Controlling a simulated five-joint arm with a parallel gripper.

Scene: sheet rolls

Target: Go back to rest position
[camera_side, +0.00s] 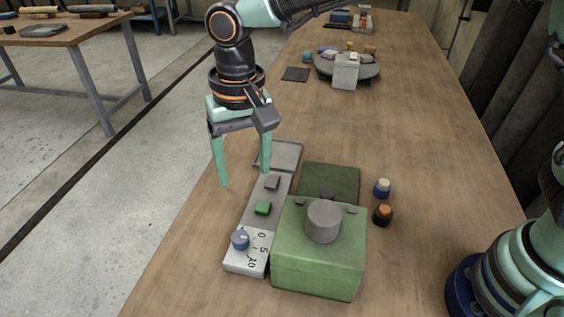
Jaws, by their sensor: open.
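My gripper (243,178) hangs down from my arm with its two pale green fingers spread apart. Nothing shows between them. It is over the left part of the long wooden table (410,130), above and left of a grey panel strip (236,258). The strip carries a blue-grey knob (240,239), a green button (263,208) and a small grey block (272,183). Its near end has printed numbers. The height of my fingertips above the table is hard to tell.
A green box (318,268) with a grey cylinder (324,221) on top stands right of the strip. Two small capped jars (382,201) stand to its right. A grey round platform (366,73) holds things farther back. The table's left edge is near my gripper.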

